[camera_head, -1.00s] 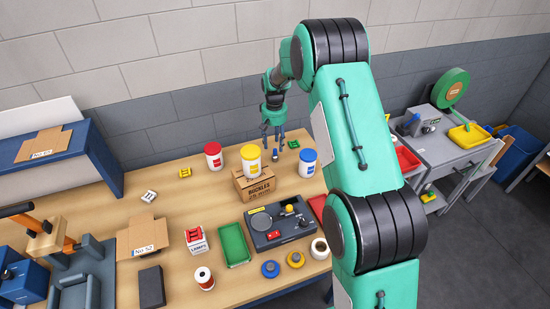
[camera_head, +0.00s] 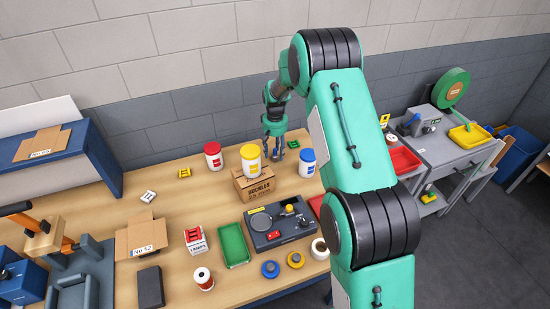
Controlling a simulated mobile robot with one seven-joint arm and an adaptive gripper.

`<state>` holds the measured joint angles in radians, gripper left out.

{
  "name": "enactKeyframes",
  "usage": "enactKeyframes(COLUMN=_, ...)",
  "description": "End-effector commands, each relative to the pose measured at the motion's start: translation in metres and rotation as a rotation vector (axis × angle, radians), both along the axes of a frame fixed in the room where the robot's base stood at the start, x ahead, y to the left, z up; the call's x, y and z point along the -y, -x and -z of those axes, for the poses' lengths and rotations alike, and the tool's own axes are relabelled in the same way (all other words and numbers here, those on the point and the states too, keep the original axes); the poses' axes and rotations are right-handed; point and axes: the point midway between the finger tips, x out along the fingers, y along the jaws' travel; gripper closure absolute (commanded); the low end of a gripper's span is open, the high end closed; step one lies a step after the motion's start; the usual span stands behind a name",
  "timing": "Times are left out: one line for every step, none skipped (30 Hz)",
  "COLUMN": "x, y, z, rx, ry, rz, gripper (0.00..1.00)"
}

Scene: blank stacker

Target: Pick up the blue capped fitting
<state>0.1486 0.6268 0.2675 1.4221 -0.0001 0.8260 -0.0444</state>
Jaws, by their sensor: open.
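My gripper (camera_head: 273,155) is at the back of the wooden bench, pointing down with its fingers apart, behind the cardboard box and between the yellow-lidded and blue-lidded jars. A small dark blue piece (camera_head: 281,156) shows at the fingertips; it may be the blue capped fitting, but it is too small and too close to the fingers to tell. I cannot tell whether the fingers touch it. A small green item (camera_head: 294,144) lies just right of the gripper.
A white jar with a blue lid (camera_head: 307,162) stands close right of the gripper. A yellow-lidded jar (camera_head: 251,162) stands by the cardboard box (camera_head: 256,187) in front. A red-lidded jar (camera_head: 213,156) is further left. Bare bench (camera_head: 190,205) lies left of the box.

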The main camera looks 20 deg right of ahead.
Motion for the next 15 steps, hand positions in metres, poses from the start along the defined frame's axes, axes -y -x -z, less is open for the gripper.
enactKeyframes(x=-0.0001, y=0.0001, z=0.0055, rx=0.000, ry=0.000, rz=0.000, gripper=0.52)
enactKeyframes(x=-0.0001, y=-0.0001, z=0.0073, rx=0.000, ry=0.000, rz=0.000, gripper=0.52)
enactKeyframes(x=-0.0001, y=-0.0002, z=0.0091, rx=0.001, ry=0.000, rz=0.000, gripper=0.52)
enactKeyframes(x=-0.0001, y=-0.0004, z=0.0099, rx=0.001, ry=0.000, rz=0.000, gripper=0.52)
enactKeyframes(x=-0.0001, y=-0.0004, z=0.0105, rx=0.001, ry=0.000, rz=0.000, gripper=0.52)
enactKeyframes(x=0.0000, y=-0.0005, z=0.0108, rx=0.002, ry=0.000, rz=0.000, gripper=0.52)
enactKeyframes(x=0.0000, y=-0.0005, z=0.0108, rx=0.002, ry=0.000, rz=0.000, gripper=0.52)
enactKeyframes(x=-0.0001, y=-0.0004, z=0.0107, rx=0.002, ry=0.000, rz=0.000, gripper=0.52)
enactKeyframes(x=-0.0001, y=-0.0004, z=0.0106, rx=0.002, ry=0.000, rz=0.000, gripper=0.52)
enactKeyframes(x=-0.0001, y=-0.0004, z=0.0106, rx=0.002, ry=0.000, rz=0.000, gripper=0.52)
enactKeyframes(x=-0.0001, y=-0.0003, z=0.0106, rx=0.001, ry=0.000, rz=0.000, gripper=0.52)
enactKeyframes(x=-0.0001, y=-0.0003, z=0.0106, rx=0.001, ry=0.000, rz=0.000, gripper=0.52)
enactKeyframes(x=-0.0001, y=-0.0003, z=0.0107, rx=0.001, ry=0.000, rz=0.000, gripper=0.52)
enactKeyframes(x=-0.0001, y=-0.0003, z=0.0107, rx=0.001, ry=0.000, rz=0.000, gripper=0.52)
enactKeyframes(x=-0.0002, y=-0.0002, z=0.0107, rx=0.001, ry=0.000, rz=0.000, gripper=0.52)
